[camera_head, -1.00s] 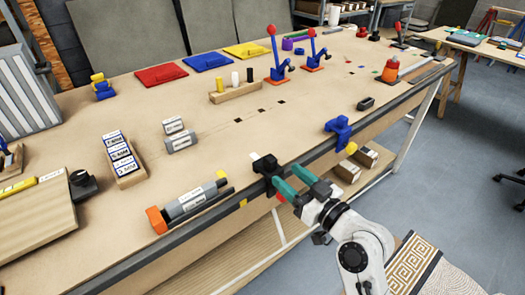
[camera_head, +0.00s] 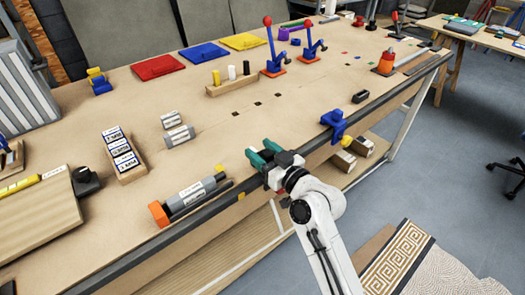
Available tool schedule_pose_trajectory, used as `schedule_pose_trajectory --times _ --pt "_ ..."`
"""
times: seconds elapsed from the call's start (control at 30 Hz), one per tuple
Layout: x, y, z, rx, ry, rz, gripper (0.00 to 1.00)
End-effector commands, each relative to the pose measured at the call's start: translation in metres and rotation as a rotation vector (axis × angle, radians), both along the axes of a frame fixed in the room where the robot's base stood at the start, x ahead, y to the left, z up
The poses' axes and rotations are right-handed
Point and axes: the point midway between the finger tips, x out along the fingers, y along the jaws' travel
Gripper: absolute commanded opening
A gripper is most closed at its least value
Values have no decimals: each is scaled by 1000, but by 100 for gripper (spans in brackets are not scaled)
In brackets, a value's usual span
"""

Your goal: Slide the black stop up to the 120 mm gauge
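A grey gauge cylinder (camera_head: 192,193) with a white label lies along the bench's front edge. Its left end is by an orange block (camera_head: 158,213), and a yellow piece (camera_head: 221,178) shows at its right end. I cannot read its label. My gripper (camera_head: 263,152) is over the front rail, right of the gauge, where the black stop stood a second ago. Its two teal fingers show a gap between them. A gap lies between gripper and gauge.
A dark rail (camera_head: 210,208) runs along the front edge. A blue clamp (camera_head: 334,124) sits on it to the right. Two labelled grey cylinders (camera_head: 179,136) and a wooden block of labelled pieces (camera_head: 122,155) lie further back.

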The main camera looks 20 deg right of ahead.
Motion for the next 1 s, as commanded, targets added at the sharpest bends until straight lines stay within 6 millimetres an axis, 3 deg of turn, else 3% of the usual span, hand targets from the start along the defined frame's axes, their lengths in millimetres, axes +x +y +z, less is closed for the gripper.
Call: schedule_pose_trajectory --times 0.07,0.5,0.83,1.0 --pt "0 0 0 0 0 0 44" --pt "0 0 0 0 0 0 2" --pt "-1 2 0 1 1 1 0" --pt "-10 32 3 1 6 6 0"
